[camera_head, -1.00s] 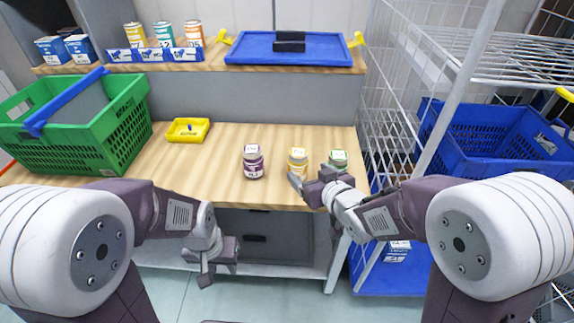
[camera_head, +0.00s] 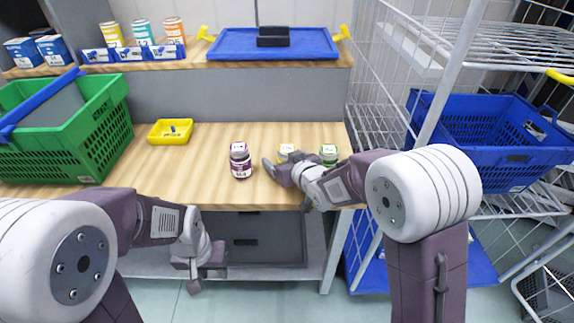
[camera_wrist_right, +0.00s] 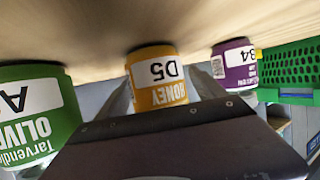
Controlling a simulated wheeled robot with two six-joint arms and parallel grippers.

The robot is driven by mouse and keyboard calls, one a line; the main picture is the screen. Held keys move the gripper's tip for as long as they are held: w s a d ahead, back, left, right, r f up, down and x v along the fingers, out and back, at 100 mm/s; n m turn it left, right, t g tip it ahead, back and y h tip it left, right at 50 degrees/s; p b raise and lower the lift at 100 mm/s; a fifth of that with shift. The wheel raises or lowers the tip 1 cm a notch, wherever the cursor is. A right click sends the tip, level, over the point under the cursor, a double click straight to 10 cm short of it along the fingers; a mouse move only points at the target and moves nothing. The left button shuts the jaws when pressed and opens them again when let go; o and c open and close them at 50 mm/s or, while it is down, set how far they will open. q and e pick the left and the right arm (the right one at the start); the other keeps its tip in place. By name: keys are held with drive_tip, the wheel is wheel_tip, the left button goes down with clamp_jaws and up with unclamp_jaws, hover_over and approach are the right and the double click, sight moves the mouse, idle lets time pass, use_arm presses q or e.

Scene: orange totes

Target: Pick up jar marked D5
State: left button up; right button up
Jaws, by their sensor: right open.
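The jar marked D5 is yellow with a white label and stands on the wooden bench. In the head view the D5 jar (camera_head: 287,149) is partly hidden behind my right gripper (camera_head: 274,169). In the right wrist view, which is upside down, the D5 jar (camera_wrist_right: 156,72) is between the open fingers of my right gripper (camera_wrist_right: 164,88); whether they touch it cannot be told. My left gripper (camera_head: 204,280) hangs low in front of the bench, away from the jars. Its finger gap is not clear.
A purple jar (camera_head: 240,161), marked B4 in the wrist view (camera_wrist_right: 236,66), stands left of D5. A green jar (camera_head: 329,154) stands close on its right. A yellow tray (camera_head: 171,132) and a green basket (camera_head: 70,150) are farther left on the bench (camera_head: 190,178).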

drive_tip(key=shift+c, duration=0.9)
drive_tip(key=shift+w, duration=0.1)
clamp_jaws()
wheel_tip(320, 180, up, 10)
drive_tip(key=p, duration=0.4)
drive_tip(key=shift+r, duration=0.1)
